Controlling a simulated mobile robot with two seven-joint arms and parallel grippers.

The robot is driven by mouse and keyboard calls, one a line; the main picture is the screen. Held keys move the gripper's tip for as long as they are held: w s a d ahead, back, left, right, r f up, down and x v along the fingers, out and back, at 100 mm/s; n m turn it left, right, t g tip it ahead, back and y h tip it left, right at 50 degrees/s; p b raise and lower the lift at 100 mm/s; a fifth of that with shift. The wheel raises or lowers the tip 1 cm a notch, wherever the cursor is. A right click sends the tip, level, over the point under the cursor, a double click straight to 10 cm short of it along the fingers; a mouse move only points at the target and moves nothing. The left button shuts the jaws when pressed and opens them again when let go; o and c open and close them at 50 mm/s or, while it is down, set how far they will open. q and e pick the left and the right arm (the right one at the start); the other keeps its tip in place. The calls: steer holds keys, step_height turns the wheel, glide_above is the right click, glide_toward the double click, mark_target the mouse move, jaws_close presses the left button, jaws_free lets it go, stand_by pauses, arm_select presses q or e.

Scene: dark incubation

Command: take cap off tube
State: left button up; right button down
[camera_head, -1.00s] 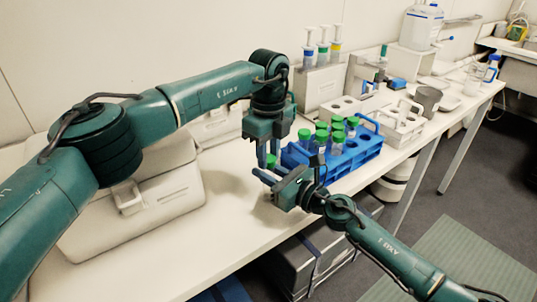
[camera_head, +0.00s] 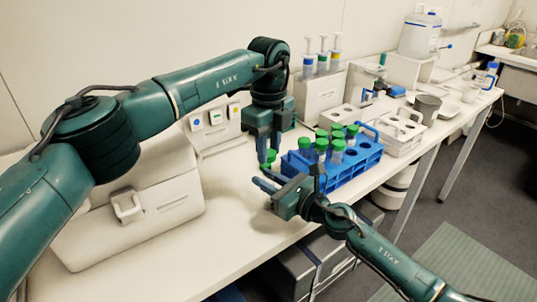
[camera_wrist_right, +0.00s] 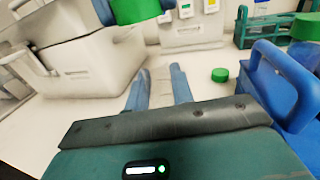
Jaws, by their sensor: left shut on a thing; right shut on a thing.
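My left gripper (camera_head: 268,154) points down, shut on a green cap (camera_head: 270,157). The cap shows large at the top of the right wrist view (camera_wrist_right: 133,9). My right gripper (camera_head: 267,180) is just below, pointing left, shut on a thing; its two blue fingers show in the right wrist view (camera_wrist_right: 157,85). A faint clear tube seems to stand between them, but it is hard to see. I cannot tell whether the cap still touches it. Another green cap (camera_wrist_right: 220,75) sits on the table beyond the right fingers.
A blue rack (camera_head: 350,172) with several green-capped tubes (camera_head: 338,150) stands close to the right of both grippers. A white case (camera_head: 150,215) stands on the left. White racks (camera_head: 405,128) and pipettes (camera_head: 323,52) are behind. The table front (camera_head: 245,235) is clear.

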steer(key=c, duration=1.1)
jaws_free()
